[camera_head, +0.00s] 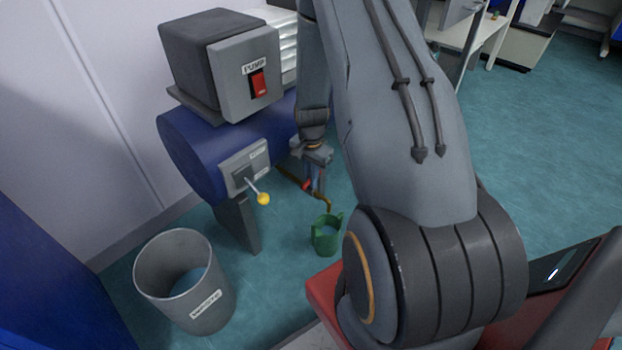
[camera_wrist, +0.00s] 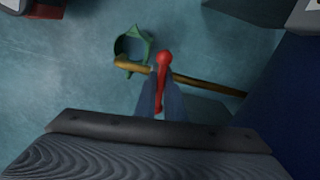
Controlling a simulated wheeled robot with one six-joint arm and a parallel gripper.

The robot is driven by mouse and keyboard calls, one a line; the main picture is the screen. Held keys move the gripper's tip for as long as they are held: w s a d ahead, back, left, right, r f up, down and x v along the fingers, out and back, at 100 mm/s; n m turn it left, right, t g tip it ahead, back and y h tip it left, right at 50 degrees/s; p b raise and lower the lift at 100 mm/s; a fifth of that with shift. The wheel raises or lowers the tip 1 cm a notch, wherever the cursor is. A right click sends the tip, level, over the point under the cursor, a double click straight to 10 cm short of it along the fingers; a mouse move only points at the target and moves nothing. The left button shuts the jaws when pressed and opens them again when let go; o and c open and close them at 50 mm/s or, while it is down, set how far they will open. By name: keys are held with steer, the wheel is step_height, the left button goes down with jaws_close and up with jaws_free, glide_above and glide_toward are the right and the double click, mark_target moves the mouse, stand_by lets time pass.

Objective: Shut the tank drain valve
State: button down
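The drain valve's red lever (camera_wrist: 162,62) sits on a brass pipe (camera_wrist: 205,83) in the wrist view. The lever points back toward my gripper, across the pipe. My gripper (camera_wrist: 162,92) has its two blue-grey fingers close together, one showing on each side of the lever. I cannot tell whether they grip it or only stand close around it. In the head view my gripper (camera_head: 315,185) is low beside the blue tank (camera_head: 190,155), with a bit of the red lever (camera_head: 307,185) showing. The pipe's bent outlet (camera_head: 329,205) ends above a green jug (camera_head: 326,240).
A grey pump box (camera_head: 215,60) with a red switch (camera_head: 259,83) stands on the tank. A yellow-knobbed lever (camera_head: 263,198) sticks out from the tank's front panel. A grey bucket (camera_head: 205,310) stands at lower left. Open floor (camera_head: 530,150) lies to the right.

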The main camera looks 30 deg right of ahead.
steer(key=shift+m+p, duration=0.5)
steer(key=shift+m, duration=0.2)
steer(key=c, duration=1.8)
jaws_free()
steer(key=shift+c, duration=0.2)
step_height(320, 180, up, 8)
steer(key=shift+f+p, duration=0.1)
steer(key=shift+p, duration=0.85)
